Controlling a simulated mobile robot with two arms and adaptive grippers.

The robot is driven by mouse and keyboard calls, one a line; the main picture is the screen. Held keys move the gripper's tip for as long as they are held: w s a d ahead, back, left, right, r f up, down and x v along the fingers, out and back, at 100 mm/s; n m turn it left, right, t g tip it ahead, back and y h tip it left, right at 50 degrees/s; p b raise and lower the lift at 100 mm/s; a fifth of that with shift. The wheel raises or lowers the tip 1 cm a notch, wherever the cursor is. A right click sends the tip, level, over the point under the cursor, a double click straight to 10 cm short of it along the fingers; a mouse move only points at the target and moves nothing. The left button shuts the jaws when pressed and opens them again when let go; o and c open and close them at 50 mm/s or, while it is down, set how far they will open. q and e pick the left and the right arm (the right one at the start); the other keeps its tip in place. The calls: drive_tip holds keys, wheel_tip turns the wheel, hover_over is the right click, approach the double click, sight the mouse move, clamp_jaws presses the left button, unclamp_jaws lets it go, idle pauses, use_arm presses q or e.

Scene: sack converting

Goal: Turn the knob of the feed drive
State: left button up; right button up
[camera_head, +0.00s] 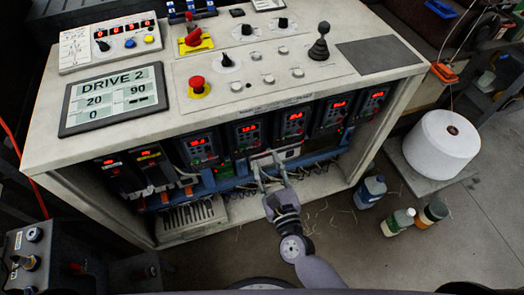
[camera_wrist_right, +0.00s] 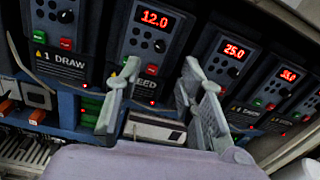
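The feed drive (camera_wrist_right: 150,35) is a dark unit with a red 12.0 display, small round buttons, a green and a red button, and a black knob (camera_wrist_right: 160,46). Its label is partly hidden by a finger; "EED" shows. In the head view the feed drive (camera_head: 247,133) sits in the row under the console top. My right gripper (camera_head: 265,162) is open and empty, just below and in front of the row. Contact is not visible. My left gripper is out of view.
The draw drive (camera_wrist_right: 58,30) is left of the feed drive; a drive reading 25.0 (camera_wrist_right: 226,62) is right. Bottles (camera_head: 398,221) and a white spool (camera_head: 440,143) stand at the right.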

drive_tip(key=b+v, duration=0.2)
drive_tip(key=v, duration=0.7)
drive_tip(key=s+d+f+n+g+p, duration=0.2)
drive_tip(key=f+n, duration=0.4)
drive_tip(key=f, duration=0.2)
drive_tip(key=s+d+f+n+g+p, duration=0.2)
drive_tip(key=f+n+g, duration=0.1)
drive_tip(key=f+n, duration=0.4)
drive_tip(key=s+d+f+n+g+h+p, duration=0.1)
drive_tip(key=s+d+f+n+g+p, duration=0.1)
drive_tip(key=f+n, duration=0.4)
drive_tip(key=shift+s+d+f+n+g+p, duration=0.2)
drive_tip(key=shift+d+f+n+g+p, duration=0.25)
drive_tip(key=shift+f, duration=0.85)
